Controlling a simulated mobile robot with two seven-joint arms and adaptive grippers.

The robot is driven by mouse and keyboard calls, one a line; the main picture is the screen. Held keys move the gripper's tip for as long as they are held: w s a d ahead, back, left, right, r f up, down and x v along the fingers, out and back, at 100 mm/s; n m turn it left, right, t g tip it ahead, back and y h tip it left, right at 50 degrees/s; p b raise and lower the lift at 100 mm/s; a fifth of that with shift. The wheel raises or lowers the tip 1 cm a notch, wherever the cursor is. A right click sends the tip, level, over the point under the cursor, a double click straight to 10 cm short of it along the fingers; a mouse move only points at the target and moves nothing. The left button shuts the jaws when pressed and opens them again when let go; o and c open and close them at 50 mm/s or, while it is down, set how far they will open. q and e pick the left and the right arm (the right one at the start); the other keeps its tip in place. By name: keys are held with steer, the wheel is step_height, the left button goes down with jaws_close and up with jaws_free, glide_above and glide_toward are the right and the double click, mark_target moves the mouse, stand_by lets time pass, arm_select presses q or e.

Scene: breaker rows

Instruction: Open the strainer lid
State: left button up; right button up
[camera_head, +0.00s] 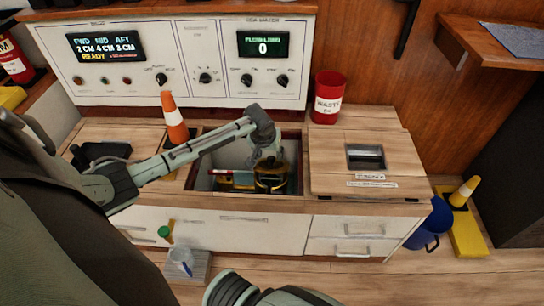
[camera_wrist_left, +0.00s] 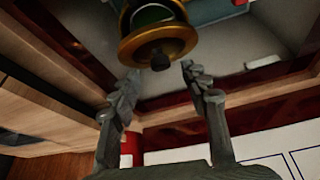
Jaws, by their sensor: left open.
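The strainer (camera_head: 272,180) is a brass-coloured, round fitting inside the open well in the counter. In the left wrist view its brass rim (camera_wrist_left: 152,42) and a dark knob (camera_wrist_left: 160,60) show near the top centre. I cannot tell whether its lid is fully seated. My left gripper (camera_head: 268,152) reaches down into the well just above the strainer. In the left wrist view the left gripper (camera_wrist_left: 160,76) is open, with the knob just beyond and between its fingertips and nothing held. My right gripper is out of view.
A control panel (camera_head: 215,55) rises behind. The counter right of the well has a recessed hatch (camera_head: 366,157).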

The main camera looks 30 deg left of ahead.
mark_target(271, 159)
arm_select(q)
steer(key=shift+b+x, duration=0.4)
steer(key=shift+x, duration=1.8)
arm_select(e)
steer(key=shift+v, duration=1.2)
arm_select(q)
steer(key=shift+c, duration=0.5)
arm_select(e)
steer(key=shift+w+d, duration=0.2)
arm_select(q)
jaws_close()
